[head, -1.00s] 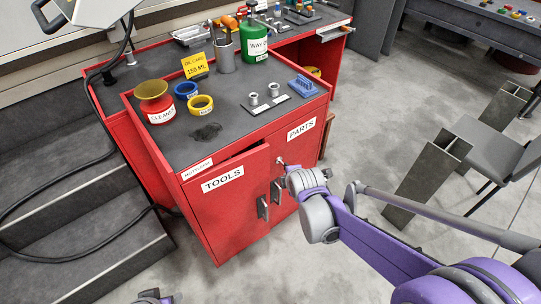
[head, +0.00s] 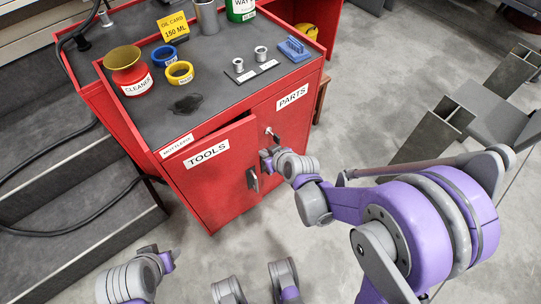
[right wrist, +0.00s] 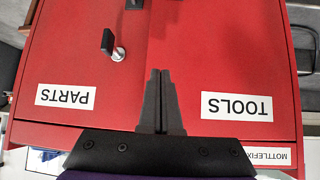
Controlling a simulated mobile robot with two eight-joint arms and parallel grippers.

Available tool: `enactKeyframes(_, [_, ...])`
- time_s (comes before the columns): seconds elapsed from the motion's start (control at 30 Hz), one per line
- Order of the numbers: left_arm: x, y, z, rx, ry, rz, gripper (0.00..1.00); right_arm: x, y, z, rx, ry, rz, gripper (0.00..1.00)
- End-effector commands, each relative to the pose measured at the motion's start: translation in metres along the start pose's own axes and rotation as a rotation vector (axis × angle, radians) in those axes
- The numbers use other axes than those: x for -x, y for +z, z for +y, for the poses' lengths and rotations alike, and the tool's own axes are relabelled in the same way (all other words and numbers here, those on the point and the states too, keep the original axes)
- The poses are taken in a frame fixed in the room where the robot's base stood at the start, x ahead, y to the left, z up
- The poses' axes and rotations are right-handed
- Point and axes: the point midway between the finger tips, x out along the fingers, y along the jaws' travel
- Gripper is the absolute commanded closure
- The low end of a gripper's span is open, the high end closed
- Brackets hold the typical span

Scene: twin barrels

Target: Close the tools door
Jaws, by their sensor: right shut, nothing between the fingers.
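The red tools door (head: 207,187) is the left door of the cabinet and carries a TOOLS label. Its top edge stands a little proud of the frame, so it looks slightly ajar. My right gripper (head: 266,157) is shut and empty, near the seam between the doors, right of the handle. In the right wrist view its fingers (right wrist: 160,100) lie over the seam, between the TOOLS label and the PARTS label; contact cannot be told. My left arm shows at bottom left, but its gripper is not discernible.
The cabinet top holds a red cleaner pot (head: 131,78), blue and yellow rings and a blue block. Dark steps (head: 80,225) stand at left. Steel beams (head: 435,130) lie at right.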

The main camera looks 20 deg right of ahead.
Motion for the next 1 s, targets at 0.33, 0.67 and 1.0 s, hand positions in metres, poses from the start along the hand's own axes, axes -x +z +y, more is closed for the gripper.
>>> enactKeyframes(0.33, [-0.009,0.003,0.000,0.000,0.000,-0.003,0.50,-0.047,-0.021,-0.001,0.002,-0.001,0.000,1.00])
enactKeyframes(0.67, [-0.009,0.003,0.000,0.000,0.000,-0.003,0.50,-0.052,-0.027,0.000,0.002,0.000,0.000,1.00])
enactKeyframes(1.0, [-0.011,0.004,0.000,0.000,0.000,-0.004,0.50,-0.067,-0.040,0.001,0.003,-0.001,0.000,1.00])
